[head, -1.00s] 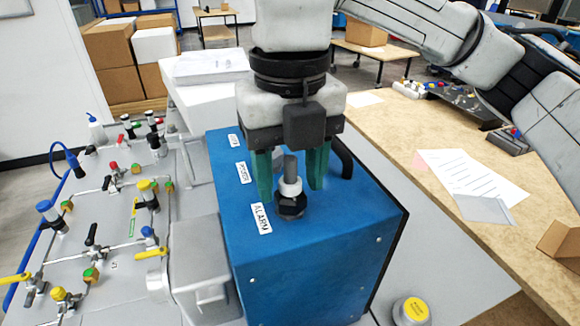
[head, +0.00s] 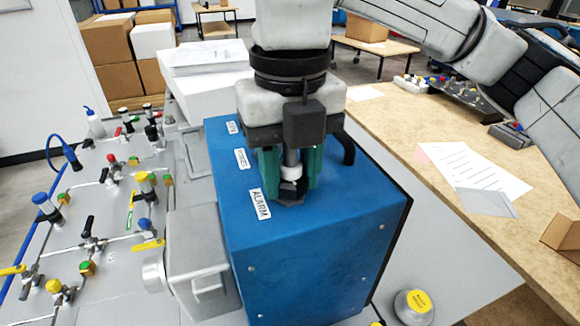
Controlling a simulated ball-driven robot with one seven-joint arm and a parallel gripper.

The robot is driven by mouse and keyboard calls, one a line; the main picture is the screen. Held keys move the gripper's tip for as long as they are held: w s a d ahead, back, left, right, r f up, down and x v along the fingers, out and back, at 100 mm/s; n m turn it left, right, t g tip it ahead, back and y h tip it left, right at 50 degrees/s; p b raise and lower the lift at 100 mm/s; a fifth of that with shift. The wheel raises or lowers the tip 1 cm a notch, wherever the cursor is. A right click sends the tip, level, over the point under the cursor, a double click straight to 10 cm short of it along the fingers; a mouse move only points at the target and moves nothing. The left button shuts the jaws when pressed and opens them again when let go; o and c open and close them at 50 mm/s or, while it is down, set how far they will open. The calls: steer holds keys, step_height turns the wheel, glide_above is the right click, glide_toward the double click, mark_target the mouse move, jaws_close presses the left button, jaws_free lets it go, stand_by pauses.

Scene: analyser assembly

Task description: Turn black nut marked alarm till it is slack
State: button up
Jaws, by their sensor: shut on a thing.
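The black nut (head: 290,198) marked alarm sits on top of the blue box, just right of the white ALARM label (head: 260,204). A white ring (head: 291,172) and a grey stem rise above the nut. My gripper (head: 290,190) points down over it, its green fingers closed in on both sides of the nut. The fingers hide the nut's sides, and its thread does not show. Two more labels stand farther back in line, near the left edge of the top.
The blue box (head: 310,262) has a black handle (head: 345,150) right of my gripper. A panel of pipes and valves (head: 110,225) stands to the left. A wooden bench (head: 440,165) with papers lies to the right. A yellow-topped knob (head: 415,301) is at lower right.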

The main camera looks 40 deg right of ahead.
steer(key=shift+c, duration=0.8)
steer(key=n+b, duration=0.1)
steer(key=n, duration=0.4)
steer(key=shift+f+b, duration=0.1)
steer(key=shift+b, duration=0.2)
steer(key=n+b, duration=0.1)
steer(key=n, duration=0.5)
steer(key=shift+n, duration=0.3)
steer(key=n, duration=1.2)
steer(key=shift+n+b, duration=0.3)
steer(key=shift+b, duration=0.1)
steer(key=o, duration=1)
